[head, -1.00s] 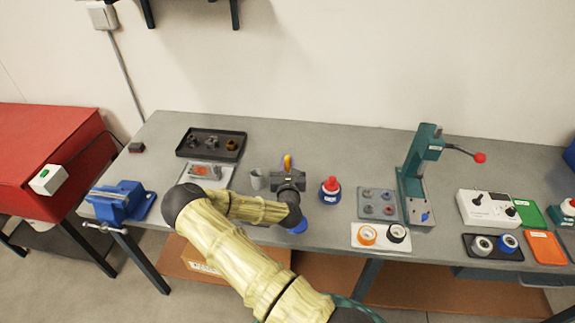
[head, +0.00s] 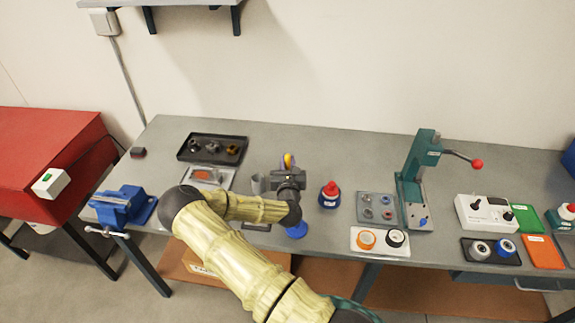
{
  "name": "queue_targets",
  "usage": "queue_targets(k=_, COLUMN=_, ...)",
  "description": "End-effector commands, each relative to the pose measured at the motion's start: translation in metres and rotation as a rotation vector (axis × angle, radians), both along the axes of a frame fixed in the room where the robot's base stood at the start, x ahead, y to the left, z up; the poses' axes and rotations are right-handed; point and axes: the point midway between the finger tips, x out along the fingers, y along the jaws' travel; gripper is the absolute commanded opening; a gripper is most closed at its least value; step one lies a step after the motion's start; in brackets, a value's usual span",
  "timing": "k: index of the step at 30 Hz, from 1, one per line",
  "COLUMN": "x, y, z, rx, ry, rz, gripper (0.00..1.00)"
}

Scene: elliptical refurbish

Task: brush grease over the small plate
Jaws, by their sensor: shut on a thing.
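A grey cup (head: 257,184) stands just left of my gripper, partly covered. A light tray (head: 226,181) with a reddish-orange piece lies further left. A small dark flat piece (head: 257,227) shows at the front edge, mostly behind my arm. I cannot tell which piece is the small plate, and no grease can be made out.
A blue bottle with a red top (head: 330,194) stands right of my gripper. A black tray of parts (head: 184,152) is at back left, a blue vise (head: 126,203) at front left. A green press (head: 412,180) stands further right. Bench behind my gripper is clear.

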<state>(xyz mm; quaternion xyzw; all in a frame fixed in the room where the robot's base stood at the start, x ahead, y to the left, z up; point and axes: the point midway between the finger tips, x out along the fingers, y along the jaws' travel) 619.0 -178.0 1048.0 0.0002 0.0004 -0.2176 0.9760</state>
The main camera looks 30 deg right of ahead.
Motion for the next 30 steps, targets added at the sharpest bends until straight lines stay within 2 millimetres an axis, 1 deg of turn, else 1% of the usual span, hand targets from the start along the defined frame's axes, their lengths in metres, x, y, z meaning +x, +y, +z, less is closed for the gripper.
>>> queue_targets(k=1, x=0.000, y=0.000, z=0.006, rx=0.000, ry=0.000, rz=0.000, gripper=0.00)
queue_targets(k=16, x=0.000, y=0.000, z=0.037, rx=0.000, ry=-0.001, rz=0.001, gripper=0.00)
queue_targets(k=30, x=0.000, y=0.000, z=0.038, rx=0.000, ry=-0.001, rz=0.001, gripper=0.00)
